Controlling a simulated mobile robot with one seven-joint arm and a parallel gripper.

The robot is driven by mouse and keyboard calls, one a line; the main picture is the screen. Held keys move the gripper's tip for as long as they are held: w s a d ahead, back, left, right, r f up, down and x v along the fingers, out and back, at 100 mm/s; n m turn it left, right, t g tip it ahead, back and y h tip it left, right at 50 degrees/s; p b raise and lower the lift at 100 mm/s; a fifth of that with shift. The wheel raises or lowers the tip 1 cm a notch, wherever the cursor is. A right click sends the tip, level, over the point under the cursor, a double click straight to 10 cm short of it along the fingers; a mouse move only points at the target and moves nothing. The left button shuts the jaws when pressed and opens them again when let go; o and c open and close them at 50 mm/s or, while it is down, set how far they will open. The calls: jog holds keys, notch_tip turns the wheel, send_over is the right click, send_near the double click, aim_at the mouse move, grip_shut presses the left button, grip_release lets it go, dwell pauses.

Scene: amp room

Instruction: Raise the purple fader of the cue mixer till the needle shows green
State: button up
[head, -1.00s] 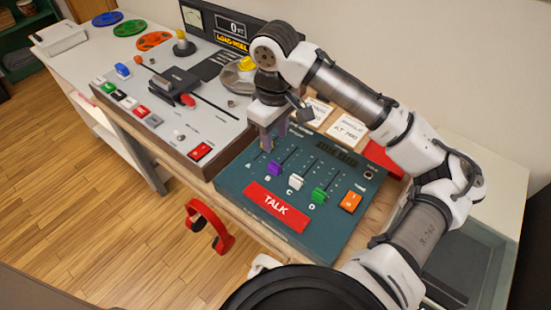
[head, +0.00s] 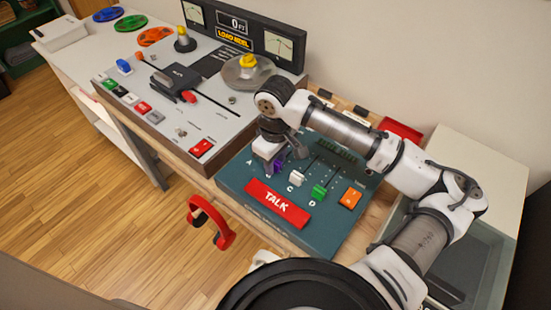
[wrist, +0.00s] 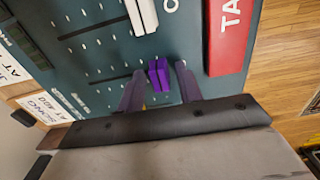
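The teal cue mixer (head: 240,178) lies in the middle of the head view, with a red TALK bar (head: 277,203) at its front. Its purple fader (head: 277,168) is near the lower end of its slot, beside the white fader (head: 297,180) and green fader (head: 318,193). In the wrist view the purple fader (wrist: 158,73) stands between the two fingers of my gripper (wrist: 160,67). The fingers are apart, with a narrow gap showing on each side of it. The right-hand meter (head: 278,44) has a needle, but its colour zone is too small to read.
A grey tape machine (head: 180,115) with levers and buttons stands left of the mixer. An orange button (head: 350,198) is on the mixer's right. A red tray (head: 400,130) lies behind my arm. Red headphones (head: 210,220) hang at the front edge.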

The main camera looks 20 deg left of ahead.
aim_at(287, 156)
grip_shut()
jog(key=shift+w, duration=0.1)
jog(key=w, duration=0.1)
jog(key=w+d, duration=0.1)
jog(key=w, duration=0.1)
jog(key=w+d, duration=0.1)
jog(key=shift+w, duration=0.3)
jog(key=shift+o, duration=0.8)
grip_release()
notch_tip(287, 156, up, 14)
jog(key=b, duration=0.1)
